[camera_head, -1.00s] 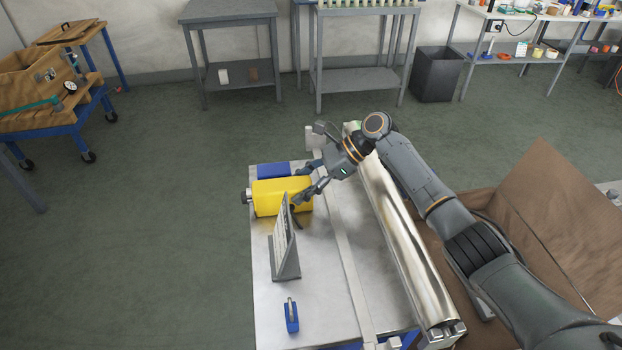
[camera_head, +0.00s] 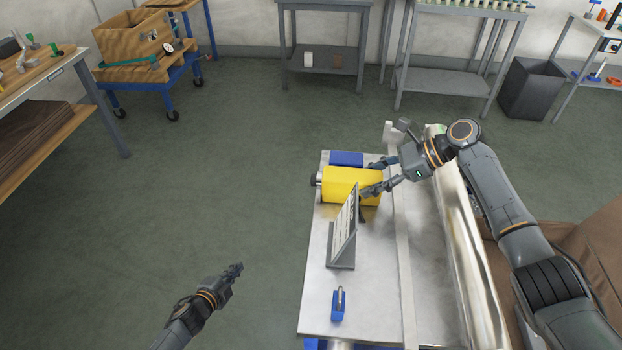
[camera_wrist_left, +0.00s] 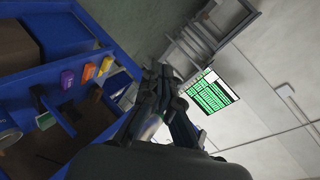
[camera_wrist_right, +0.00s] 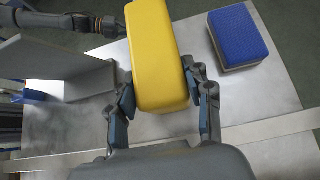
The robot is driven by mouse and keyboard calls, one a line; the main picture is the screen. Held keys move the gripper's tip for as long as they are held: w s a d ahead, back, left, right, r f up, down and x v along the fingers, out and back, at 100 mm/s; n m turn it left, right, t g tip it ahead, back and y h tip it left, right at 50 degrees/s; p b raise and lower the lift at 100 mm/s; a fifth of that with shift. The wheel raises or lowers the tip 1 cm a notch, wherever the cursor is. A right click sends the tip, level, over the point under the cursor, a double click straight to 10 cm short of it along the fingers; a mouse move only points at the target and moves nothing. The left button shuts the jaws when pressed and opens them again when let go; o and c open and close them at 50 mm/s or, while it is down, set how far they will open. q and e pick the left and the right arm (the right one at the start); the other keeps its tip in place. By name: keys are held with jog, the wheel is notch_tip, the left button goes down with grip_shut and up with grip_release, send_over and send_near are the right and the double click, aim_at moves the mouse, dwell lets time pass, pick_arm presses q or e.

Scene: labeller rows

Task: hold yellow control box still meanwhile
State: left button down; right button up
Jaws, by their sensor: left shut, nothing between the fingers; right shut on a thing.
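The yellow control box (camera_head: 345,184) lies on the metal table near its far left corner. My right gripper (camera_head: 376,176) is shut on its right end, with one finger on each side. In the right wrist view the yellow box (camera_wrist_right: 156,55) sits between the fingertips of my right gripper (camera_wrist_right: 162,98). My left gripper (camera_head: 236,268) is shut and empty, over the floor to the left of the table. It also shows in the left wrist view (camera_wrist_left: 162,78), with its fingers together and nothing between them.
A grey angled panel (camera_head: 343,232) stands just in front of the yellow box. A blue block (camera_head: 346,158) lies behind it, and a small blue padlock-like item (camera_head: 338,305) lies near the front. A shiny roller (camera_head: 458,235) runs along the right. Floor on the left is clear.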

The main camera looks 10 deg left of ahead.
aim_at(314, 180)
pick_arm(q)
jog(key=w+d+r+m+h, duration=0.2)
jog(key=r+m, duration=0.4)
jog(key=r, duration=0.3)
jog(key=w+d+r+m+h, duration=0.3)
jog(key=r+m, duration=0.3)
jog(key=r, duration=0.4)
jog(key=w+d+r+m+h, duration=0.3)
jog(key=r+m, duration=0.4)
jog(key=r, duration=0.3)
jog(key=shift+w+r+h, duration=0.15)
jog(key=shift+w+h, duration=0.45)
jog(key=shift+w, duration=0.3)
jog(key=d, duration=0.8)
jog(key=shift+d, duration=0.35)
jog(key=shift+d, duration=0.4)
